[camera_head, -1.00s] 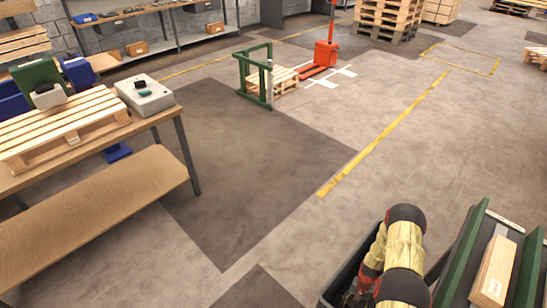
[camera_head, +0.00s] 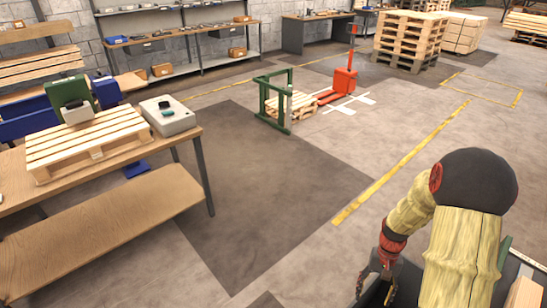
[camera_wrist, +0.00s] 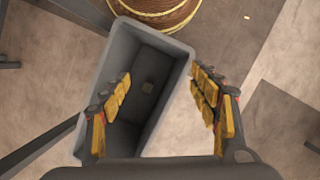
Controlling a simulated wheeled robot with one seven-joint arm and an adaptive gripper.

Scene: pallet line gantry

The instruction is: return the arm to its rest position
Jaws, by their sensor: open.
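My arm (camera_head: 462,250), in a pale yellow sleeve with a dark rounded elbow, stands bent at the lower right of the head view. Its forearm hangs down on the left side of the elbow. My gripper (camera_wrist: 160,78) shows in the wrist view with its two yellow-padded fingers spread apart and nothing between them. It points down over an open grey bin (camera_wrist: 181,85), which looks empty apart from a small square mark on its floor. In the head view the gripper (camera_head: 374,284) is small, dark and partly cut off by the bottom edge.
A wooden workbench (camera_head: 110,215) at left bears a slatted pallet (camera_head: 80,145) and a grey box (camera_head: 170,117). A green frame (camera_head: 273,105), a red pallet truck (camera_head: 344,82) and stacked pallets (camera_head: 410,40) stand farther back. The middle floor (camera_head: 260,185) is clear.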

